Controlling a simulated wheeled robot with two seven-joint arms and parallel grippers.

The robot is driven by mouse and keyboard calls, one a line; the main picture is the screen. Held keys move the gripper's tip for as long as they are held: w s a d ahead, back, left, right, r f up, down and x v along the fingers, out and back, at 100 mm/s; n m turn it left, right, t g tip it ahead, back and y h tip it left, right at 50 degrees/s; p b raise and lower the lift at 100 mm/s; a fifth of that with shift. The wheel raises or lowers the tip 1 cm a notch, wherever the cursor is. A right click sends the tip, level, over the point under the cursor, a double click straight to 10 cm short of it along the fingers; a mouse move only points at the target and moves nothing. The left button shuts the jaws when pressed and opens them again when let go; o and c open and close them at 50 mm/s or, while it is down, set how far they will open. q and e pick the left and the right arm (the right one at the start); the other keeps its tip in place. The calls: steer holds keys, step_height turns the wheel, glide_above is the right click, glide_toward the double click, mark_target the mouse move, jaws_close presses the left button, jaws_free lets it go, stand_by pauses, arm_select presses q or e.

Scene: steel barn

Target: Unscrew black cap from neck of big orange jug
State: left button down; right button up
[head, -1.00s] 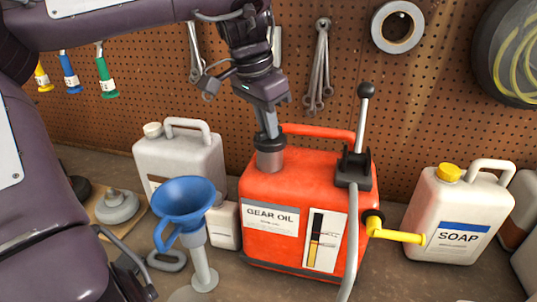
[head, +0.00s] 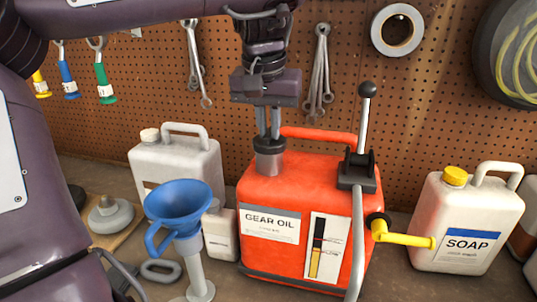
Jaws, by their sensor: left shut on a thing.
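The big orange jug (head: 330,180) with a GEAR OIL label stands upright on the bench in the middle of the head view. Its neck is at the top left of the jug, with the dark grey-black cap (head: 269,160) on it. My left gripper (head: 269,138) points straight down from above, its two fingers shut on the cap. The cap sits upright at the neck, and I see no gap under it. The fingers hide the cap's top. My right gripper is not in view.
A blue funnel (head: 178,200) and a white jug (head: 175,165) stand left. The SOAP jug (head: 465,220) stands right. A pegboard closes the back.

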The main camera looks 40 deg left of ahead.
mark_target(268, 132)
arm_select(q)
steer(key=shift+a+r+p, duration=0.15)
steer(key=shift+r+p, duration=0.2)
steer(key=shift+r, duration=0.05)
steer(key=shift+w+p+v, duration=0.25)
steer(key=shift+p+v, duration=0.65)
steer(key=shift+v, duration=0.2)
steer(key=shift+a+r, duration=0.1)
steer(key=shift+r, duration=0.15)
steer(key=p+v, duration=0.3)
steer(key=w+p+v, duration=0.1)
steer(key=shift+a+r, duration=0.25)
steer(key=shift+r, duration=0.2)
